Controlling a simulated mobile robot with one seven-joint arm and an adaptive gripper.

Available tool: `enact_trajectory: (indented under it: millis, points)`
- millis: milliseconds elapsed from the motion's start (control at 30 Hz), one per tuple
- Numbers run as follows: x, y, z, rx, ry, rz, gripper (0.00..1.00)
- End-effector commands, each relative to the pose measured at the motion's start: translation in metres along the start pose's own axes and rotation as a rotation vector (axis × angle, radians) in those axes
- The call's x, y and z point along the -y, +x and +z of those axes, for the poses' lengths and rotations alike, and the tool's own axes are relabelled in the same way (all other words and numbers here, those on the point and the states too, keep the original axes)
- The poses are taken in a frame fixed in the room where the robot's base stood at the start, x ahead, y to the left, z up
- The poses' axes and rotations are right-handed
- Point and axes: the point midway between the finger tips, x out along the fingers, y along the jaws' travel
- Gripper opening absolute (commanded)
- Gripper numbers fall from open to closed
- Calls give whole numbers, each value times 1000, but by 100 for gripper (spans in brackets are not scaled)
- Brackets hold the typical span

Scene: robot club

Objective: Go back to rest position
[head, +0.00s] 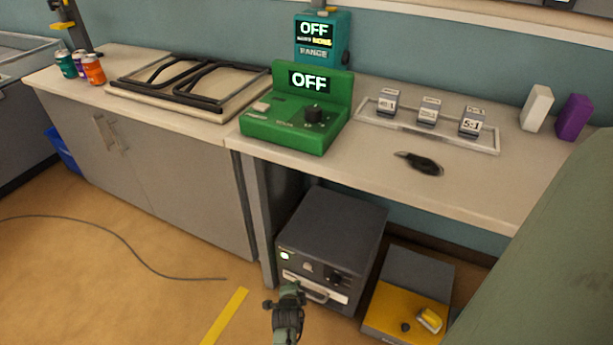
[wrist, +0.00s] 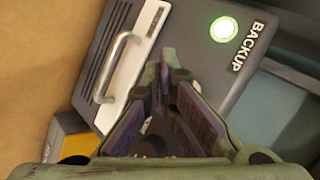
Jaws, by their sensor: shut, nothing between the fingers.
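My gripper (head: 288,292) is low at the bottom of the head view, in front of a dark grey box (head: 330,232) that stands on the floor under the bench. In the wrist view my gripper (wrist: 168,75) has its fingertips together with nothing between them. The box's front panel shows a lit green-white light (wrist: 223,29), the word BACKUP and a metal handle (wrist: 113,65). The fingertips appear in front of this panel; I cannot tell whether they touch it.
A green device (head: 290,130) reading OFF stands on the bench (head: 480,185). A yellow and grey box (head: 385,310) stands right of the dark box. A large green surface (head: 560,260) fills the lower right. A cable (head: 120,235) lies on the open floor at left.

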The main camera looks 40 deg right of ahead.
Motion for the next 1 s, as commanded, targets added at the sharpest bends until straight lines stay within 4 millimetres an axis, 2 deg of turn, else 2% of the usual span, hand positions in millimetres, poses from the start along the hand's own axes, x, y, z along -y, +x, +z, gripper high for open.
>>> enact_trajectory:
  millis: [133,700,767,867,967,1000]
  points:
    - [-3,-5,4,1,0,-1,0]
    - [0,-5,6,3,-4,-6,0]
    - [10,-6,12,12,-20,-24,0]
    - [47,-11,33,42,-79,-88,0]
    - [103,-25,70,87,-170,-192,0]
    - [127,-33,88,107,-210,-240,0]
